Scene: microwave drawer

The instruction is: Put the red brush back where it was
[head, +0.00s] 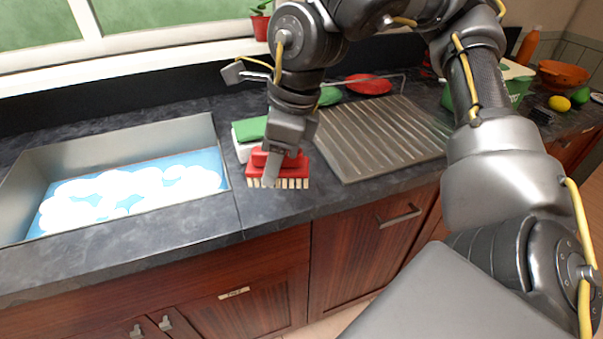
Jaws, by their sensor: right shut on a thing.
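My right gripper (275,170) points down and is shut on the red brush (293,170). The brush has a red body and pale bristles facing down. It is at the front part of the dark countertop (280,212), between the sink and the ribbed drainboard. I cannot tell whether the bristles touch the counter. A white and green block (250,130) lies just behind the brush, partly hidden by my gripper. My left gripper is not in view.
The sink (130,185) at left holds blue water with white foam. A ribbed metal drainboard (385,140) lies to the right, with red (369,84) and green items behind it. An orange bowl (562,74) and a yellow fruit (559,103) stand far right. A potted plant (261,24) is on the sill.

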